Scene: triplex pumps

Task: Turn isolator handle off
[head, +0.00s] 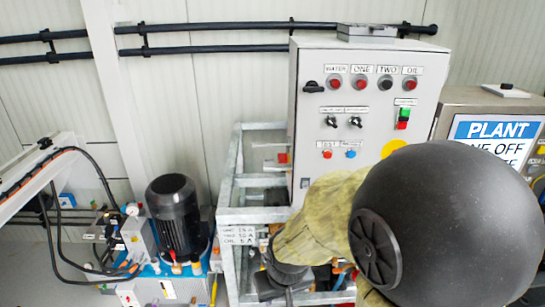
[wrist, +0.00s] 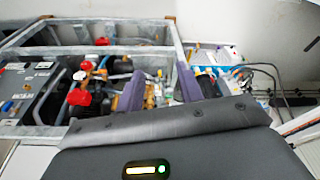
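A black rotary handle (head: 313,87) is on the upper left of the front of a grey control cabinet (head: 300,60); it looks like the isolator handle, though its label is too small to read. The handle points roughly sideways. My gripper shows in the wrist view (wrist: 160,88) with two dark purple fingers apart and nothing clearly between them. In the head view the dark end of my arm (head: 284,278) is low, below the cabinet and well apart from the handle. The handle cannot be made out in the wrist view.
Red and black buttons (head: 361,83) and switches (head: 344,121) crowd the cabinet front. A galvanised frame (head: 229,214) stands below and left of it, with pipework inside. A black motor (head: 174,215) is at left. A "PLANT" sign (head: 490,128) is at right. My arm hides the lower right.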

